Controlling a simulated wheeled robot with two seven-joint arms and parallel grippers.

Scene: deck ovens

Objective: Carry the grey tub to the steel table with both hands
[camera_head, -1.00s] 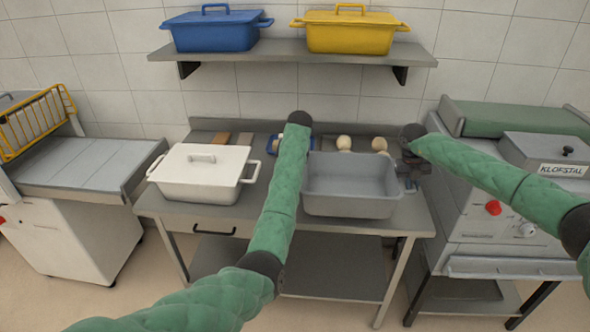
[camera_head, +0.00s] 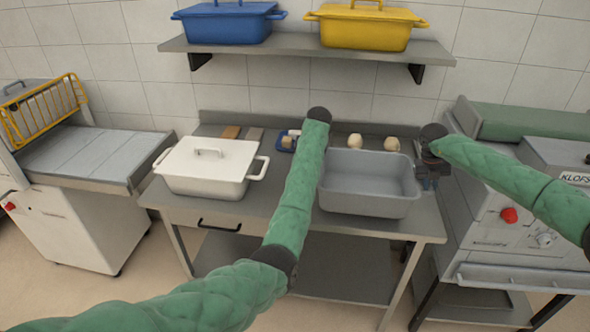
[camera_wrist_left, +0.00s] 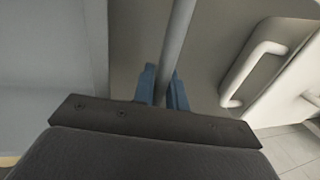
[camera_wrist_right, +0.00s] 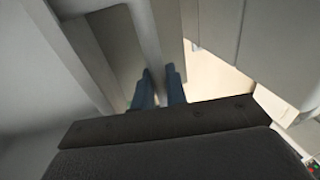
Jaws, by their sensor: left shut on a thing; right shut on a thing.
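The grey tub (camera_head: 370,202) is an open, empty rectangular box, level, over the right part of the steel table (camera_head: 262,203). I cannot tell whether its base touches the top. My left gripper is hidden behind its own green arm in the head view. In the left wrist view its blue fingers (camera_wrist_left: 163,88) are shut on a grey bar-like edge of the tub. My right gripper (camera_head: 428,178) is at the tub's right end. In the right wrist view its fingers (camera_wrist_right: 160,90) are shut on the tub's grey edge.
A white lidded pot (camera_head: 205,170) stands left on the table; its handle shows in the left wrist view (camera_wrist_left: 262,65). Two pale round balls (camera_head: 390,144) lie behind the tub. A blue pot (camera_head: 228,26) and yellow pot (camera_head: 366,30) sit on the wall shelf (camera_head: 300,47). An oven (camera_head: 508,250) stands right.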

